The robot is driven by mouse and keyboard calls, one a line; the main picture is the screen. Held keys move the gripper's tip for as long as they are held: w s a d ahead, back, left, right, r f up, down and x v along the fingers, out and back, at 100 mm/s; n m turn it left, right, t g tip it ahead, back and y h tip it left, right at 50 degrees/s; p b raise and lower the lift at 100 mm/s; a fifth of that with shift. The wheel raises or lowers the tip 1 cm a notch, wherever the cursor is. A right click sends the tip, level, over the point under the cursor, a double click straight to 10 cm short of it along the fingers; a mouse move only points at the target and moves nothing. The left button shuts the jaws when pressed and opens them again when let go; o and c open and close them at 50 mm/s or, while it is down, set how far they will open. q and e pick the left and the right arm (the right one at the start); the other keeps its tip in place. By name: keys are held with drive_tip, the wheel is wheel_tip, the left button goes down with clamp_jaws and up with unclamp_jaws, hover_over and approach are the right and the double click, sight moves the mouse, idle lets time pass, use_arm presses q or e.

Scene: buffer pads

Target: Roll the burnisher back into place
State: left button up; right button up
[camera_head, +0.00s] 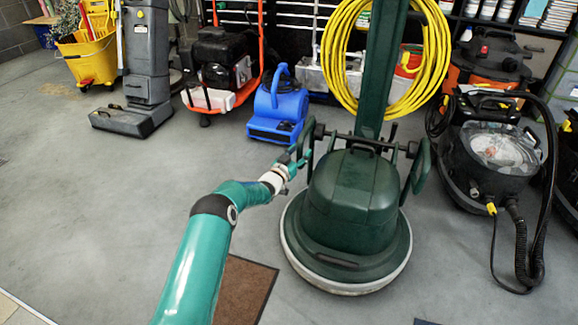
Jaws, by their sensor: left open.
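The burnisher (350,205) is a dark green floor machine with a round base and a pale rim, standing upright on the grey floor at centre right. Its green column (377,70) rises out of the top of the view, with a yellow cable coil (335,50) hanging around it. My teal left arm comes up from the bottom, left of the burnisher. My left gripper (299,157) is open beside the dark bracket at the left of the column. It is small here, and I cannot tell whether it touches the bracket. My right gripper is not in view.
A brown mat (244,290) lies on the floor left of the burnisher. A blue blower (278,108), a grey upright machine (146,60) and a yellow mop bucket (88,60) stand behind. A black vacuum (462,180) with a hose stands close on the right. The left floor is clear.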

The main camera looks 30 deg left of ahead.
use_arm(q)
drive_tip(key=s, duration=1.1)
drive_tip(key=shift+s+d, duration=0.15)
drive_tip(key=shift+d, duration=0.15)
